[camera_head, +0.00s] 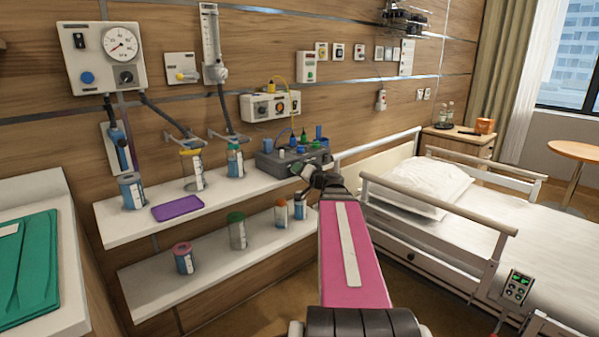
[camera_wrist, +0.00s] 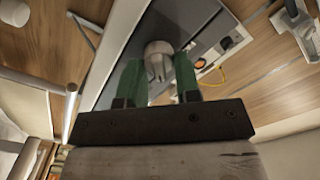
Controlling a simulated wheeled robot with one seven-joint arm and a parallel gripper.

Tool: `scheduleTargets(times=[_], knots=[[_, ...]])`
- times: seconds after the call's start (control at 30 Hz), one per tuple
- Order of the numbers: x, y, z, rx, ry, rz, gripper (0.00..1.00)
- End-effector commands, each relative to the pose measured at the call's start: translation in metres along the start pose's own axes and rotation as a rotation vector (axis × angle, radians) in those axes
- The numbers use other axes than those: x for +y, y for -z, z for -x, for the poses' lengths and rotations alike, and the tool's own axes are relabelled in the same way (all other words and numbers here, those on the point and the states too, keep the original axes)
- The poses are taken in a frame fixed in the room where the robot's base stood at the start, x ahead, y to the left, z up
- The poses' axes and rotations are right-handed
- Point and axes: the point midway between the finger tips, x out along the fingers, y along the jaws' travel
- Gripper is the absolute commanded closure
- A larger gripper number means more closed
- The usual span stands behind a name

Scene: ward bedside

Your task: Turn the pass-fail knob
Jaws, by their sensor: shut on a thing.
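The pass-fail knob, a pale grey knob (camera_wrist: 158,58), stands on a grey face in the wrist view. My gripper (camera_wrist: 158,75) has a green finger on each side of it and is shut on it. In the head view my gripper (camera_head: 301,170) is at the front right of a dark grey box (camera_head: 268,163) on the upper shelf. There my wrist and fingers hide the knob, and its pointer setting cannot be read.
The upper shelf (camera_head: 115,222) also holds several jars and a purple tray (camera_head: 177,208). Above the box are a white wall unit (camera_head: 254,107) and a yellow cable (camera_head: 290,83). The bed rail (camera_head: 440,204) stands close to the right of my arm.

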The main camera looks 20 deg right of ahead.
Motion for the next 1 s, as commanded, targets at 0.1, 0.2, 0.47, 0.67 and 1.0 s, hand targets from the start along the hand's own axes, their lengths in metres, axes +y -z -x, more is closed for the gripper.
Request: scheduleTargets(times=[0.1, 0.2, 0.47, 0.67, 1.0], knots=[[0.0003, -0.0003, 0.0004, -0.001, -0.001, -0.014, 0.93], [0.0004, -0.0003, 0.0004, -0.001, -0.001, -0.019, 0.93], [0.0004, -0.0003, 0.0005, 0.000, -0.001, -0.018, 0.93], [0.0003, -0.0002, 0.0003, 0.000, -0.001, -0.018, 0.46], [-0.0009, -0.0011, 0.0025, -0.001, 0.000, -0.017, 0.46]])
